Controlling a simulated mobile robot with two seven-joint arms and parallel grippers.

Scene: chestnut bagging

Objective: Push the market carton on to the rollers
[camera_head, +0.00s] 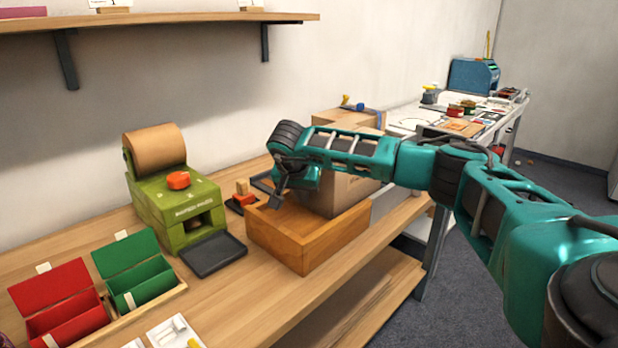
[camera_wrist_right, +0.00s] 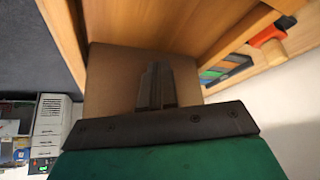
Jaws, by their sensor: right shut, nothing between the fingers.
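My right gripper (camera_head: 279,192) points down over the wooden box, at the carton's left side. In the right wrist view the gripper (camera_wrist_right: 157,86) is shut and empty, with the carton's plain brown face (camera_wrist_right: 108,70) right in front of its fingertips. I cannot tell whether they touch. I cannot make out the rollers. My left gripper is not in view.
A green machine with a brown paper roll (camera_head: 158,148) stands left of the wooden box. Red (camera_head: 55,285) and green (camera_head: 127,255) open boxes are at the near left. A blue-and-yellow tool (camera_head: 358,105) lies on cardboard behind my arm. Another table (camera_head: 462,125) stands beyond.

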